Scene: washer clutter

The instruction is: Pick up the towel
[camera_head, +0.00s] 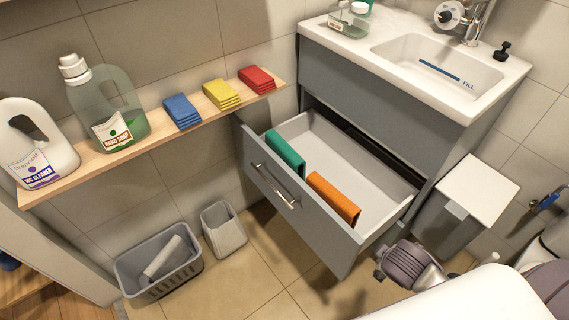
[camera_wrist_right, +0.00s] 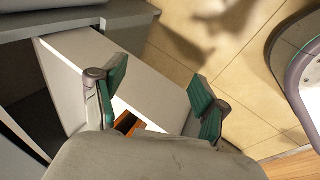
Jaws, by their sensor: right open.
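Several folded towels show in the head view. A blue towel (camera_head: 182,111), a yellow towel (camera_head: 221,94) and a red towel (camera_head: 257,79) lie in a row on the wooden shelf. A green towel (camera_head: 286,155) and an orange towel (camera_head: 333,199) stand along the front wall inside the open drawer (camera_head: 370,190). My right gripper (camera_wrist_right: 158,82) is open, its green-padded fingers apart above the drawer. Part of the orange towel (camera_wrist_right: 125,123) shows between the fingers, mostly hidden by the gripper body, and I see no contact. My left gripper is not in view.
A green soap bottle (camera_head: 105,105) and a white cleaner bottle (camera_head: 36,145) stand on the shelf (camera_head: 150,135). A laundry basket (camera_head: 158,270) and a small bin (camera_head: 223,230) are on the floor. A lidded bin (camera_head: 478,190) stands right of the cabinet. The sink (camera_head: 440,70) is above the drawer.

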